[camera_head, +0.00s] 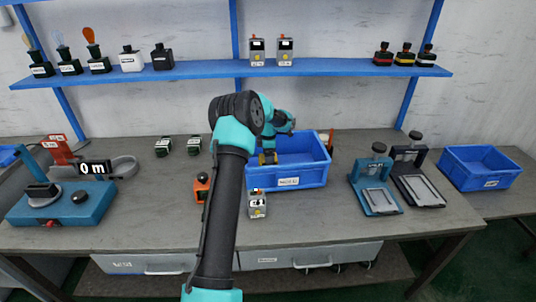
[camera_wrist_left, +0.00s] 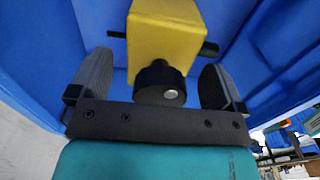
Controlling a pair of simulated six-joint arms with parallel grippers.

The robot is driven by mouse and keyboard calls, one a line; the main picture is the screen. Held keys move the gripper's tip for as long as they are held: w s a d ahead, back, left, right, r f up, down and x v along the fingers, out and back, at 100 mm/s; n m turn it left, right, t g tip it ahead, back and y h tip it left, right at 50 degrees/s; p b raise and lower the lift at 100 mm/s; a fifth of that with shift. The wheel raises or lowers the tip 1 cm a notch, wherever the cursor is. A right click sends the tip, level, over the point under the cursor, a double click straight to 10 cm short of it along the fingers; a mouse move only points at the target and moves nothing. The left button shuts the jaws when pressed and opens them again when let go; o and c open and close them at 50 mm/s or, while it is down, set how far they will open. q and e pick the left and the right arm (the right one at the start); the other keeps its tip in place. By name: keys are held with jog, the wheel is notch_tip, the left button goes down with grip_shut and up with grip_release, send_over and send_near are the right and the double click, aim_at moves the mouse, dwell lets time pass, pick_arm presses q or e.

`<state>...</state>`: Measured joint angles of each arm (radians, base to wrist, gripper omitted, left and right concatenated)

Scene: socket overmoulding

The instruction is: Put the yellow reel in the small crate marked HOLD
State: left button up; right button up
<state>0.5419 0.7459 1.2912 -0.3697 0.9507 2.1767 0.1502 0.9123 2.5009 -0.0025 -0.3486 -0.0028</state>
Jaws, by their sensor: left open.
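In the left wrist view, a yellow block-shaped body (camera_wrist_left: 165,38) with a black round knob (camera_wrist_left: 160,82) and dark pins on its sides lies inside blue walls. I cannot tell for sure that it is the yellow reel. My left gripper (camera_wrist_left: 156,70) is open, with one finger on each side of it and gaps showing. In the head view my left arm reaches over the middle blue crate (camera_head: 301,176), and a small yellowish part shows at the crate's left end. A smaller blue crate (camera_head: 480,182) stands at the right; its label is too small to read. My right gripper is not in view.
A grey device (camera_head: 257,205) stands in front of the middle crate, and an orange-black one (camera_head: 202,187) left of my arm. Two press-like stands (camera_head: 376,190) are between the crates. A blue scale-like machine (camera_head: 62,203) is at the left. A blue shelf (camera_head: 330,70) runs above.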

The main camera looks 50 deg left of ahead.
pick_arm(q)
jog(key=shift+r, duration=0.1)
notch_tip(320, 180, up, 12)
dwell(0.7)
dwell(0.3)
